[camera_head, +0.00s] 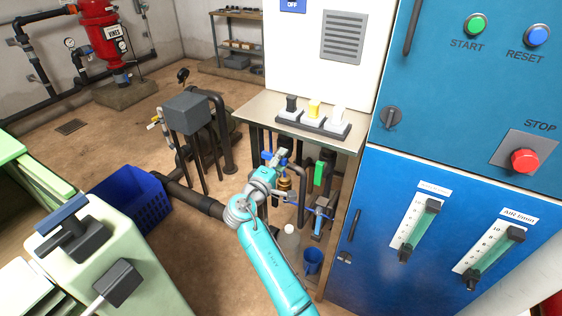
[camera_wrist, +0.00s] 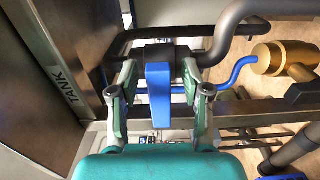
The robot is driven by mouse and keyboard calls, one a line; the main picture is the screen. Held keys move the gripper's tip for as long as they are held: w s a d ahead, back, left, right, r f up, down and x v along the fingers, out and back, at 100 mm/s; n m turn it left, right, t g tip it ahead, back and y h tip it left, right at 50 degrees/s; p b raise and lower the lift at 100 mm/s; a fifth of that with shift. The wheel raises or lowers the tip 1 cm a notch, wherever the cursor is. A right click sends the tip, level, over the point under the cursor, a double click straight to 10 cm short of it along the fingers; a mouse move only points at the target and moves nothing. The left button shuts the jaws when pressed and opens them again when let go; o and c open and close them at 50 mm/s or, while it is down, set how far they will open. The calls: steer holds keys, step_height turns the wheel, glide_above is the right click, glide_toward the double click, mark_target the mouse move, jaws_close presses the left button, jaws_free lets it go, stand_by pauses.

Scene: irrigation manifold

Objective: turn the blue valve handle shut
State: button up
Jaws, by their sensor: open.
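The blue valve handle (camera_wrist: 158,90) is a flat blue lever in the wrist view, standing in front of a dark pipe fitting. My gripper (camera_wrist: 158,86) is open, with one finger on each side of the handle. I cannot tell whether either finger touches it. In the head view my gripper (camera_head: 283,157) reaches in among the pipes under the bench, where the handle is mostly hidden.
A curved blue rod (camera_wrist: 238,73) leads to a brass cylinder (camera_wrist: 272,58) at right. A panel marked TANK (camera_wrist: 70,88) is close at left.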

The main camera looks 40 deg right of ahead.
steer(key=v, duration=1.2)
steer(key=s+a+f+n+t+y, duration=0.2)
steer(key=s+a+f+t+y, duration=0.15)
steer(key=s+f+y, duration=0.45)
steer(key=s+a+f+n+t+y, duration=0.2)
steer(key=s+a+f+y, duration=0.25)
steer(key=s+f, duration=0.75)
steer(key=s+a+r+m+t+y, duration=0.1)
steer(key=s+a+y, duration=0.15)
steer(key=s, duration=0.35)
steer(key=s+a+r+m+y, duration=0.1)
steer(key=s+a, duration=0.3)
steer(key=s, duration=0.2)
steer(key=s+a+r+m+t+y, duration=0.1)
steer(key=s+r+m, duration=0.4)
steer(key=s+r, duration=0.6)
steer(key=shift+s+a+r+m+t, duration=0.25)
steer(key=shift+a+r+m+t, duration=0.15)
steer(key=shift+t, duration=0.15)
